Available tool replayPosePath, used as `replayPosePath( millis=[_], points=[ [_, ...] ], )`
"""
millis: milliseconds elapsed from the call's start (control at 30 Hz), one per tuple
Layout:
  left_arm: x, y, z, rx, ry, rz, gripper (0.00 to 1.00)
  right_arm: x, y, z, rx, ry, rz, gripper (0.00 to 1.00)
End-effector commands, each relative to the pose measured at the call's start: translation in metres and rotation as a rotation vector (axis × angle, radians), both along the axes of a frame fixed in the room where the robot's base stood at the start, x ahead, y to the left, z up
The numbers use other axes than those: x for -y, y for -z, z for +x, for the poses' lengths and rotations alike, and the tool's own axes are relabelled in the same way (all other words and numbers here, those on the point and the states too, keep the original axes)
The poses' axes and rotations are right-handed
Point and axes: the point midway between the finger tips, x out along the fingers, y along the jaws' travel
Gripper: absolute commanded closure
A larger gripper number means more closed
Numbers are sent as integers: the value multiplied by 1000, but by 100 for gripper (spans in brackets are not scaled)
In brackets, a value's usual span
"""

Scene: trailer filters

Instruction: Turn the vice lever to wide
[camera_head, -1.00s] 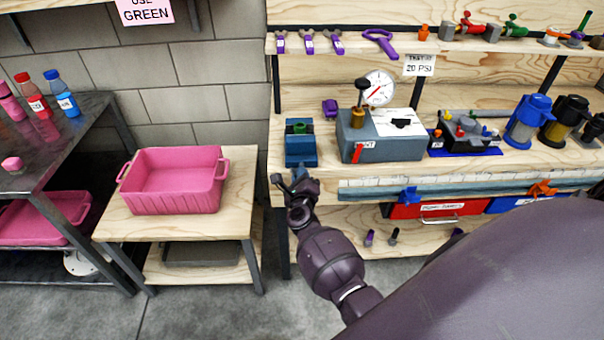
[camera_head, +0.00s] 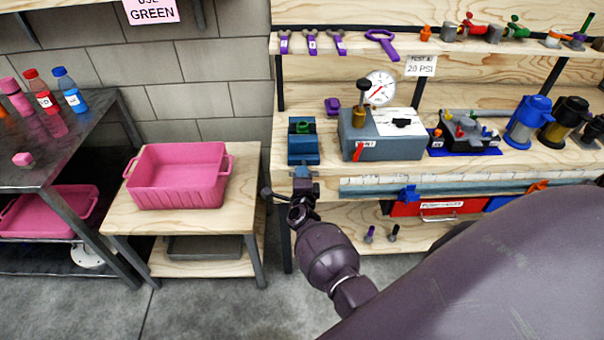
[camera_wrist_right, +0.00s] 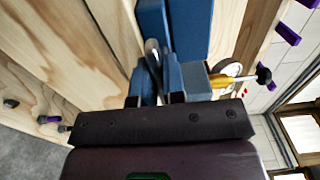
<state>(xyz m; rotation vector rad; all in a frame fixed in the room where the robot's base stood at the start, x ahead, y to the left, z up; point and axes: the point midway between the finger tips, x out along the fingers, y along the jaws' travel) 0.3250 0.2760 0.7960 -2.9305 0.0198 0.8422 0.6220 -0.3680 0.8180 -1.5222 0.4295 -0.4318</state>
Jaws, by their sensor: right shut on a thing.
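The blue vice (camera_head: 303,150) stands at the left end of the workbench, with a green piece (camera_head: 302,127) on its top. My right gripper (camera_head: 303,178) is at the vice's front, below the bench edge. In the right wrist view the blue vice body (camera_wrist_right: 188,28) is straight ahead. A grey metal lever (camera_wrist_right: 152,52) shows between the two blue fingertips of my right gripper (camera_wrist_right: 158,82), which is shut on it. The lever's grasped part is mostly hidden by the fingers. My left gripper is in neither view.
A grey box with a dial gauge (camera_head: 380,88) stands just right of the vice. A pink bin (camera_head: 180,190) sits on a low wooden table to the left. Red drawer (camera_head: 435,209) is under the bench. Floor between tables is clear.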

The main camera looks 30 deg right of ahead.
Motion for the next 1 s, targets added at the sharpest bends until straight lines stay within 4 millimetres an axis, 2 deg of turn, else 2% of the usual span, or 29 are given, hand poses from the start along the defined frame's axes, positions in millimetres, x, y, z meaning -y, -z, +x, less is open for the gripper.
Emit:
replayPosePath(
  millis=[500,533,700,1000],
  points=[
    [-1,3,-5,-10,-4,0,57,0,0,0,-13,-1,-20,100],
    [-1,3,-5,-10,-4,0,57,0,0,0,-13,-1,-20,87],
    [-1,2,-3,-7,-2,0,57,0,0,0,-12,-1,-20,64],
    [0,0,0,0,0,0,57,0,0,0,-11,0,-18,64]
  ],
)
